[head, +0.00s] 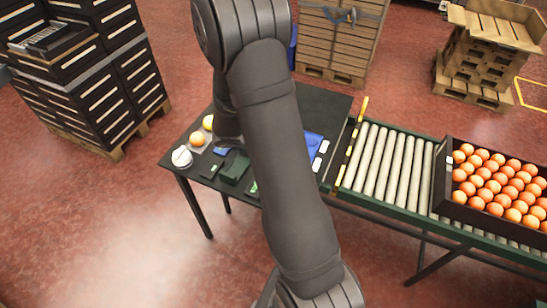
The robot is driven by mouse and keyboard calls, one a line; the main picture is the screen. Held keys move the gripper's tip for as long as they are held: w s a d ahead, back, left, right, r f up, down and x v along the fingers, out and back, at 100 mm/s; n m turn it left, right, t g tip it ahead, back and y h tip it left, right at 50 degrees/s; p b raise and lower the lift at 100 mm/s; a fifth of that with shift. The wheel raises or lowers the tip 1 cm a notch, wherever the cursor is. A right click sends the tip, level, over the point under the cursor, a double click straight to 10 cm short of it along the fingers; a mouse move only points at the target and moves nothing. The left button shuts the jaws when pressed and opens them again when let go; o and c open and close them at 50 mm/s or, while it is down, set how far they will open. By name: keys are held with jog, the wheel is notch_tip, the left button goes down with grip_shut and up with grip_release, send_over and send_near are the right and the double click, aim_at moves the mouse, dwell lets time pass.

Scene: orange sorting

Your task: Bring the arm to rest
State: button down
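My arm fills the middle of the head view, rising from the bottom edge to a joint near the top. A further dark link of mine comes down behind it over the dark table (318,100). My gripper is hidden behind my arm, so its fingers and anything between them do not show. A round white item (181,157) lies near the table's left corner.
A crate (443,180) of many oranges stands on the roller conveyor (383,160) at right. A blue item (312,146) and a dark green box (235,167) lie on the table. Stacked black crates (100,85) and pallets (338,40) stand behind on the red floor.

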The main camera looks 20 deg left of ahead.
dwell(0.5)
jog(key=shift+f, duration=1.05)
jog(key=shift+r, duration=2.95)
jog(key=shift+f, duration=0.1)
